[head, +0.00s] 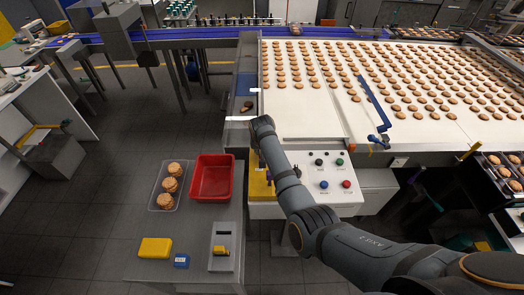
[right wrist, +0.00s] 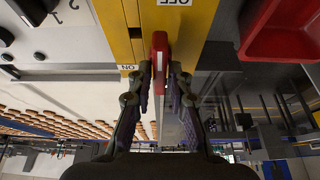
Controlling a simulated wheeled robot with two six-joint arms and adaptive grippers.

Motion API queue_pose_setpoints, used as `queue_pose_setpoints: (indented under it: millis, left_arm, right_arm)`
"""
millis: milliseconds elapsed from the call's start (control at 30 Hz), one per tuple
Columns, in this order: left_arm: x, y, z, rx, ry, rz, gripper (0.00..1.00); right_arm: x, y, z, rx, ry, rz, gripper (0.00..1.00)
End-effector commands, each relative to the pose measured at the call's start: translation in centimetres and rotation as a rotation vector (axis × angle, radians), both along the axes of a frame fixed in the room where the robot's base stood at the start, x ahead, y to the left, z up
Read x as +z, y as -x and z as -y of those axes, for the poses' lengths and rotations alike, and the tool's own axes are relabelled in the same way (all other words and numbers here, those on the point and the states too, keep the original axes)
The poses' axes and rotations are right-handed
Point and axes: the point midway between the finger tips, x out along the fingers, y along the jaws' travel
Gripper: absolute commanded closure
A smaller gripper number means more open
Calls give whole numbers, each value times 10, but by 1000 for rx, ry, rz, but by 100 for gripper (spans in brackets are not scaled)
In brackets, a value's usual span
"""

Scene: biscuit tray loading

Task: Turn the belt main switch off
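The main switch has a red handle (right wrist: 160,48) standing out from a yellow plate (right wrist: 198,18). In the right wrist view, an OFF label (right wrist: 172,2) is at the top edge and an ON label (right wrist: 128,67) is left of the handle. My right gripper (right wrist: 160,78) has one finger on each side of the handle, close against it, and appears shut on it. In the head view, the yellow plate (head: 260,188) is at the left of the control panel (head: 330,180), partly hidden by my right arm. My left gripper is not in view.
The panel carries several coloured buttons. A red bin (head: 212,178) and a clear tray (head: 155,200) of biscuits stand on the grey table (head: 195,232) to the left. The belt (head: 310,115) with rows of biscuits lies behind. A blue bar (head: 374,100) stands over it.

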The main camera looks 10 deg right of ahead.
Motion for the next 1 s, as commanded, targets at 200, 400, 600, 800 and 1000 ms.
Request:
queue_pose_setpoints:
  millis: [200, 400, 600, 800, 1000]
  left_arm:
    - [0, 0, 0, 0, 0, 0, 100]
    - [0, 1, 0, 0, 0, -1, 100]
    - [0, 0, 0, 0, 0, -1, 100]
    - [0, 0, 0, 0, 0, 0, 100]
    - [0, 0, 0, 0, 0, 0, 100]
  right_arm:
    - [-1, 0, 0, 1, 0, -2, 64]
    - [2, 0, 0, 1, 0, -1, 64]
    - [37, -1, 0, 0, 0, 3, 64]
    - [78, 0, 0, 0, -1, 0, 64]
    - [98, 0, 0, 2, 0, -2, 64]
